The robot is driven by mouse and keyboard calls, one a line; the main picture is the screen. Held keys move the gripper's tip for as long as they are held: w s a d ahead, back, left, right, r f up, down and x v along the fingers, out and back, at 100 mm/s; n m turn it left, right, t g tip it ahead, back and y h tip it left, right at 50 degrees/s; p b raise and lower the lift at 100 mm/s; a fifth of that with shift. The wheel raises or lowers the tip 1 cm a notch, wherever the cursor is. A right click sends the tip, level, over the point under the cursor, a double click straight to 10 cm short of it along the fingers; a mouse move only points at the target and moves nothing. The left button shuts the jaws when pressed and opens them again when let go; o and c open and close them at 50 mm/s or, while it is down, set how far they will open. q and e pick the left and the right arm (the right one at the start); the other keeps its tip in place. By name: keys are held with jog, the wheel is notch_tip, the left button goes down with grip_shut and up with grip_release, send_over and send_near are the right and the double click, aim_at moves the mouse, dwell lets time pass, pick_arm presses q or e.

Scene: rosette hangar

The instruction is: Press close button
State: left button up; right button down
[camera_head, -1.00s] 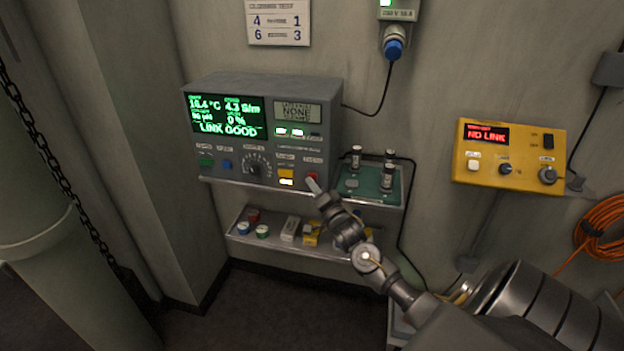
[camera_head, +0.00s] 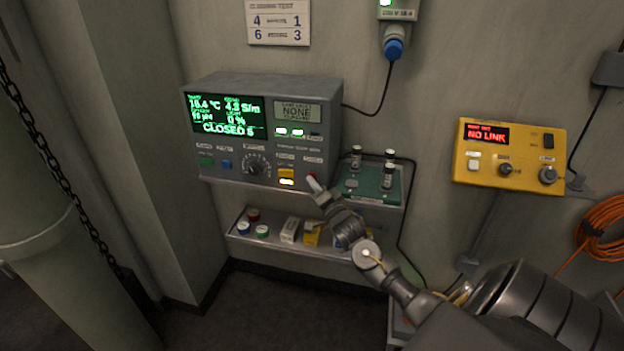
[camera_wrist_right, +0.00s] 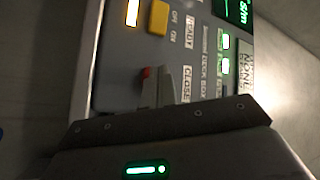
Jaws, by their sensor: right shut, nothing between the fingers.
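The grey control box (camera_head: 233,147) stands on the upper wall shelf, and its green screen (camera_head: 225,116) ends in a line that reads "CLOSED" plus a character. The red button (camera_head: 312,176) is at the box's lower right; in the right wrist view the red button (camera_wrist_right: 147,73) shows beside a label that reads "CLOSE". My right gripper (camera_head: 314,184) is shut and empty, its fingertips at the red button. The fingers partly hide the button, so I cannot tell how far it is pressed in. My left gripper is not in view.
A yellow button (camera_head: 286,173) sits just left of the red one. A green board with vials (camera_head: 368,182) is close on the right. A lower shelf (camera_head: 277,243) holds small boxes and tins. A yellow wall box (camera_head: 508,155) reads "NO LINK".

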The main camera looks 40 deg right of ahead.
dwell(0.4)
jog(key=shift+s+a+p, duration=0.5)
jog(key=shift+a+p, duration=0.1)
jog(key=shift+a, duration=0.1)
jog(key=shift+a, duration=0.1)
jog(key=s+a+p, duration=0.1)
jog(key=a, duration=0.1)
jog(key=s+a+p, duration=0.1)
jog(key=a, duration=0.1)
jog(key=shift+s+p, duration=0.35)
jog(key=shift+s, duration=0.05)
dwell(0.7)
